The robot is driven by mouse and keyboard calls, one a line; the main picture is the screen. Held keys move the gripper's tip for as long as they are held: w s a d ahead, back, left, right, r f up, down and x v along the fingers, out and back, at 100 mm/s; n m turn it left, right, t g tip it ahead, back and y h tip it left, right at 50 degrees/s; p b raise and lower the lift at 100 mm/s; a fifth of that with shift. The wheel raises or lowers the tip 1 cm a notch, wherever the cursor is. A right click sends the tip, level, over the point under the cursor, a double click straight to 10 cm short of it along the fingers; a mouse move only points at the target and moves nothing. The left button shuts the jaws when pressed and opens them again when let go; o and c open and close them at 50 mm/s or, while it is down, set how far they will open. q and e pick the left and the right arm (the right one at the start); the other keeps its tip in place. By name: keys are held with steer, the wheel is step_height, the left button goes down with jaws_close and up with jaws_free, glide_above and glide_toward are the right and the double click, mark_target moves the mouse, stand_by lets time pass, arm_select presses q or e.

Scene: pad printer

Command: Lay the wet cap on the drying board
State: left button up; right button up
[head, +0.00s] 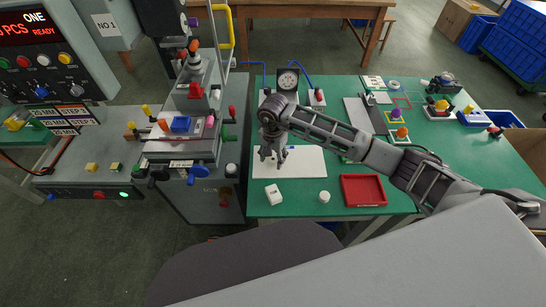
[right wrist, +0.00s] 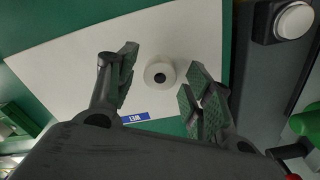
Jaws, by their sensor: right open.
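A white round cap (right wrist: 160,74) with a dark mark in its middle lies on the white drying board in the right wrist view (right wrist: 70,75). The board also shows in the head view (head: 306,163), flat on the green table. My right gripper (head: 272,157) is over the left part of the board, pointing down. In the right wrist view, its two fingers (right wrist: 160,84) are spread apart, with the cap showing between them and apart from both. In the head view I cannot make out this cap at the gripper. My left gripper is out of view.
A small white block (head: 273,194) and a white round piece (head: 324,196) stand in front of the board. A red tray (head: 363,190) lies to the right. The pad printer (head: 190,125) stands close on the left.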

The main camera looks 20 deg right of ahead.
mark_target(273, 159)
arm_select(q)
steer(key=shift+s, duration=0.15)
arm_select(e)
steer(key=shift+r, duration=0.4)
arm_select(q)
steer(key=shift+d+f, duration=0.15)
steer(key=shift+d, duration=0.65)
arm_select(e)
step_height(273, 159, up, 12)
steer(key=shift+f, duration=0.25)
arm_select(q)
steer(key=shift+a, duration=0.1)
